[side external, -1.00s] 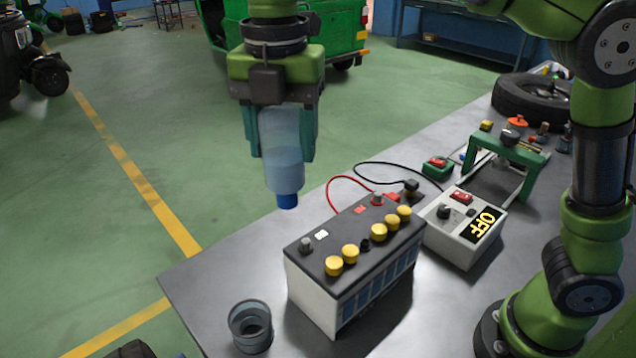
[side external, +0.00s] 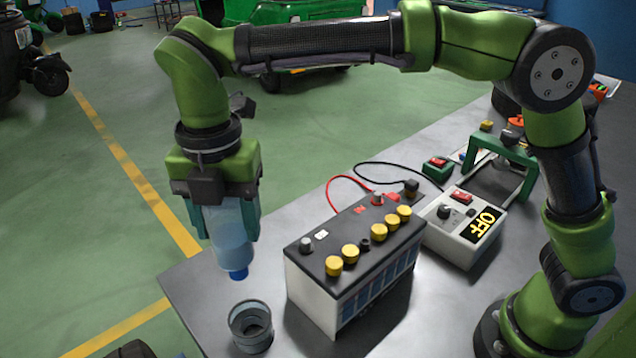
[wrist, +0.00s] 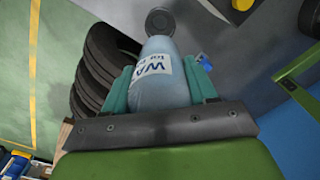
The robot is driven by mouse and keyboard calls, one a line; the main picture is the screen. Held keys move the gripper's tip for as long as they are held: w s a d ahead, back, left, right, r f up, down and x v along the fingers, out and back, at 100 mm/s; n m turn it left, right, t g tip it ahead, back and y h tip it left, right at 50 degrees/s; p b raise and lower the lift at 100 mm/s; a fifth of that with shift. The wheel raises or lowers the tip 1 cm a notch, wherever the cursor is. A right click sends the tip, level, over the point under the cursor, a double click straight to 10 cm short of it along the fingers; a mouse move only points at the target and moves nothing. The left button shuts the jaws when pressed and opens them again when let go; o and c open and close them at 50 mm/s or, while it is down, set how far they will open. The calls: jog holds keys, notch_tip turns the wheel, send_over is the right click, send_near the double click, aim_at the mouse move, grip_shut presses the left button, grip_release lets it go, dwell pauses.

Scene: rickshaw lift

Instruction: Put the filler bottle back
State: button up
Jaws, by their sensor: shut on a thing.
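The filler bottle (side external: 230,240) is pale blue and translucent with a blue cap pointing down. My gripper (side external: 226,216) is shut on it and holds it almost upside down, slightly tilted, above the table's front left part. A grey round cup-like holder (side external: 250,327) stands on the table below the cap, which is apart from it. In the wrist view the bottle (wrist: 160,78) shows blue lettering between my gripper's teal fingers (wrist: 160,90), and the holder (wrist: 158,24) shows beyond its far end.
The battery (side external: 355,262) with yellow caps stands right of the holder. The table edge lies close on the left. Stacked tyres (wrist: 100,70) show beside the table in the wrist view.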

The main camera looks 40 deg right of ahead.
notch_tip(320, 180, down, 16)
jog(key=shift+f, duration=0.15)
dwell(0.3)
jog(key=shift+f, duration=0.4)
jog(key=o, duration=1.2)
jog(key=shift+f, duration=0.1)
jog(key=shift+c, duration=0.2)
